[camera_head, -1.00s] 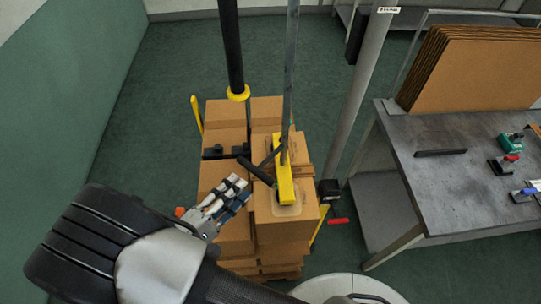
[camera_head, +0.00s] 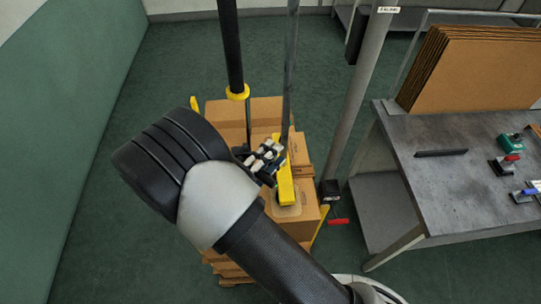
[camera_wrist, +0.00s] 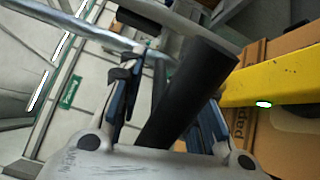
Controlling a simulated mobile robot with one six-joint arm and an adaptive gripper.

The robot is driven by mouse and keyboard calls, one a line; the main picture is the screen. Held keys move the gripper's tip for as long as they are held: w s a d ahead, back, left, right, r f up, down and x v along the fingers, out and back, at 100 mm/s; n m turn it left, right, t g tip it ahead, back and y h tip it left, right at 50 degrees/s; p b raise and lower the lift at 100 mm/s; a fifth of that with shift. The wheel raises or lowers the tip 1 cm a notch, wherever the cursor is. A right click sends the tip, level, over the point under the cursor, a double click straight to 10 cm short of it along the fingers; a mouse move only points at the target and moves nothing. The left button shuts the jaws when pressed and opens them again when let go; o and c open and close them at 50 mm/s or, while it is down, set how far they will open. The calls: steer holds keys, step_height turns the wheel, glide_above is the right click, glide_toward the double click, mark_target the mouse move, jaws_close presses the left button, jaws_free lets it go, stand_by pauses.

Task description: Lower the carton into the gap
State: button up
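A brown carton (camera_head: 308,222) sits at the front right of a carton stack, under a yellow lifter bar (camera_head: 287,188) hung from a grey upright rod. A lighter patch shows on its top around the bar's end. My gripper (camera_head: 265,160) is beside the bar, at its left. In the wrist view a black handle (camera_wrist: 192,88) runs between my blue-padded fingers (camera_wrist: 165,105). They stand apart, with space at the left of the handle, so it looks unclamped. The yellow bar (camera_wrist: 280,80) and printed carton (camera_wrist: 250,142) show at the right. My arm hides the gap.
Other cartons (camera_head: 222,113) of the stack stand behind. A black hanging tube with a yellow ring (camera_head: 237,92) and a grey post (camera_head: 357,100) rise nearby. A metal table (camera_head: 440,185) at the right holds flat cardboard (camera_head: 475,70) and clamps (camera_head: 505,163). Floor at the left is clear.

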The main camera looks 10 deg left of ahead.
jaws_close()
stand_by(0.7)
